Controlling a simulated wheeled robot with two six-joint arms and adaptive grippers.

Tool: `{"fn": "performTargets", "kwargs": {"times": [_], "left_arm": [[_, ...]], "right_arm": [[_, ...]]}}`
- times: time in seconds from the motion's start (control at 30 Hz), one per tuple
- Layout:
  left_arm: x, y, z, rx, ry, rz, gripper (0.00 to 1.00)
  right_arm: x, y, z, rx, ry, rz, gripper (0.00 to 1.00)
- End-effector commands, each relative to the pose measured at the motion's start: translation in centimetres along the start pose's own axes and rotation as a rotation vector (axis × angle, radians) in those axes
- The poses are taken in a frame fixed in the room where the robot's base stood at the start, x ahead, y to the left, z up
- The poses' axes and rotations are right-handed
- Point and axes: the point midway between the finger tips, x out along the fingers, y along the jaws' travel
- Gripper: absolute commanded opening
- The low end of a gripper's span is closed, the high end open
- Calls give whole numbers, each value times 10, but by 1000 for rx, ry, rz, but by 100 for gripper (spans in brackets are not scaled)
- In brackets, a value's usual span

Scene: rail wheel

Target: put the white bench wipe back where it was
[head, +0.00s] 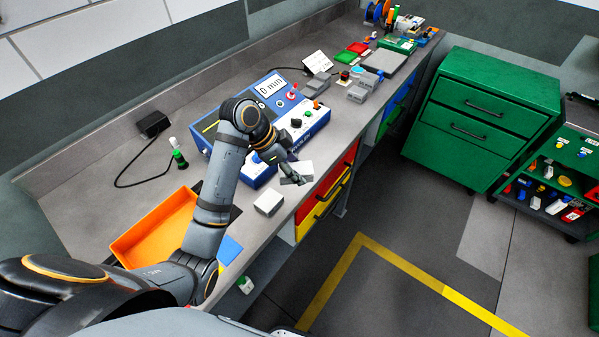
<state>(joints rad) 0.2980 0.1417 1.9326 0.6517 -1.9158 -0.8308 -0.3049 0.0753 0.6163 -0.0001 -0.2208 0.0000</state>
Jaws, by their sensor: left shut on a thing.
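My left arm comes in from the lower left and reaches over the bench. My left gripper (293,179) is shut on the white bench wipe (301,168), a small flat white piece by the front edge of the bench. The fingers hide part of the wipe, and I cannot tell whether it touches the bench top. A pale block (268,202) lies on the bench just left of the gripper. My right gripper is not in view.
A blue instrument box (312,127) with a display stands behind the gripper. An orange tray (150,232) lies at the left. Grey blocks (358,93) and coloured trays sit farther right. Green drawers (485,110) stand across the floor. The bench's back left is mostly clear.

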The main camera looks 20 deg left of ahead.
Motion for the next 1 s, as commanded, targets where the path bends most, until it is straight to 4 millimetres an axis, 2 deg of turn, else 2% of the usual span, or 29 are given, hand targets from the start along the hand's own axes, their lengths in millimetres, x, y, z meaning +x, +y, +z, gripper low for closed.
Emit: {"fn": "performTargets", "kwargs": {"times": [0.03, 0.1, 0.2, 0.37, 0.63, 0.7, 0.8, 1.0], "left_arm": [[1, -15, -3, -3, -1, 2, 17], [10, -35, -2, -3, -1, 1, 17], [35, -52, 8, -3, -1, 3, 17], [59, -73, 16, 1, 0, -1, 17], [71, -82, 21, 1, 0, 0, 17], [79, -80, 26, -1, -1, 3, 17], [91, -81, 33, 1, 0, 1, 17], [98, -81, 36, 2, 1, -2, 17]], "right_arm": [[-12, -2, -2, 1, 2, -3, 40], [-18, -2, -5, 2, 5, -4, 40], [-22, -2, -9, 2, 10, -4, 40], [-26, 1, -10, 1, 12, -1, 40], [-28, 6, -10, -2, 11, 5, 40], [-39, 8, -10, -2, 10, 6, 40], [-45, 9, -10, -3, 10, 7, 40], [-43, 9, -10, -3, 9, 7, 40]]}}
